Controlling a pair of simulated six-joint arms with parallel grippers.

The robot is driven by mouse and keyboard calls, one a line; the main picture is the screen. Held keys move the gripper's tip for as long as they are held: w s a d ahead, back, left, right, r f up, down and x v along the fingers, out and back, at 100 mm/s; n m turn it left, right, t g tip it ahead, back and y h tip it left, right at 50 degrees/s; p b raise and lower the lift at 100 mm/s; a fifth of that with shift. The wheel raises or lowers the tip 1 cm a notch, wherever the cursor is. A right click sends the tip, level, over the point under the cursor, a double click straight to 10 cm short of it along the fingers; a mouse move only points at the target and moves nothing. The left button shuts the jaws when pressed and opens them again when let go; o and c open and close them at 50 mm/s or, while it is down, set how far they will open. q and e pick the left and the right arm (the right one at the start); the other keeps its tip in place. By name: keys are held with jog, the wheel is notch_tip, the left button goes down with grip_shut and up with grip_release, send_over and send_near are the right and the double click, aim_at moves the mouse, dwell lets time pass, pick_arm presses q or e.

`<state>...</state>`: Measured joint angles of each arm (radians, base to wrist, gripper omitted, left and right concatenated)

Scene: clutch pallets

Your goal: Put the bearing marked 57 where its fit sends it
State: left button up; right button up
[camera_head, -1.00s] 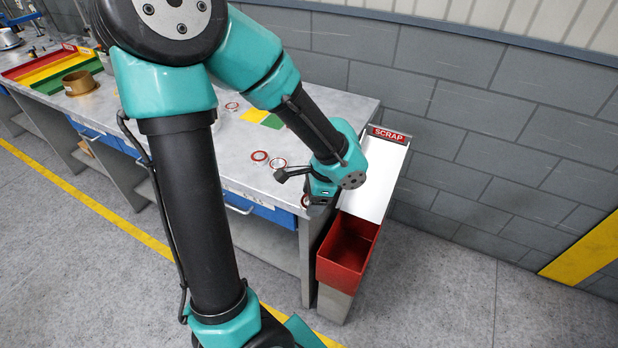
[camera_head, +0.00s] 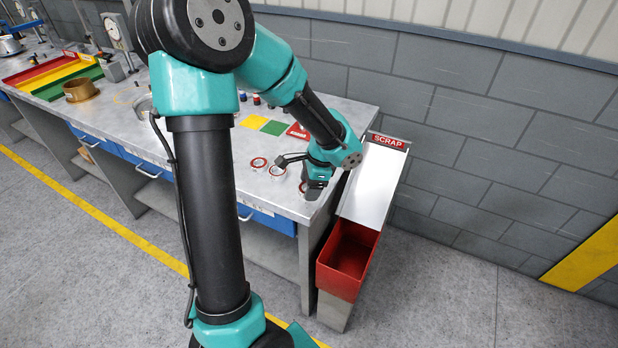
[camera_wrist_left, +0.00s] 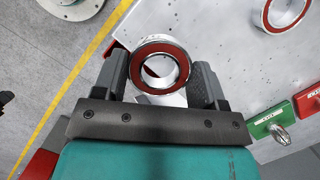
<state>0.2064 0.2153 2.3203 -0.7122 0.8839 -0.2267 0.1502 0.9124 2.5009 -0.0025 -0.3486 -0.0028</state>
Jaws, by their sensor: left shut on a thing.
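My left gripper (camera_head: 312,190) is over the bench's right front corner, beside the scrap chute. In the left wrist view its two fingers are shut on a bearing (camera_wrist_left: 138,81), a metal ring with a red-brown face and an open bore. Small marks on its outer rim are too small to read. The sloping chute marked SCRAP (camera_head: 376,180) ends in a red bin (camera_head: 345,262). My right gripper is out of view.
The bench (camera_head: 225,190) carries yellow (camera_head: 254,121) and green (camera_head: 273,128) patches and a red plate. Red, yellow and green trays (camera_head: 62,68) and a brass ring (camera_head: 80,90) stand at the far left. Green (camera_wrist_left: 272,121) and red tagged pieces show in the wrist view.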

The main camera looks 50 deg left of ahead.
pick_arm(q)
jog(key=w+a, duration=0.2)
jog(key=a, duration=0.1)
jog(key=w+a, duration=0.1)
jog(key=w, duration=0.1)
jog(key=shift+a+f, duration=0.3)
jog(key=shift+w+a+f, duration=0.1)
jog(key=shift+w+a, duration=0.25)
jog(key=shift+a, duration=0.05)
jog(key=shift+f, duration=1.7)
jog(key=shift+f, duration=0.15)
jog(key=o, duration=1.2)
jog(key=shift+d, duration=0.1)
jog(key=shift+c, duration=0.2)
jog(key=v, duration=1.2)
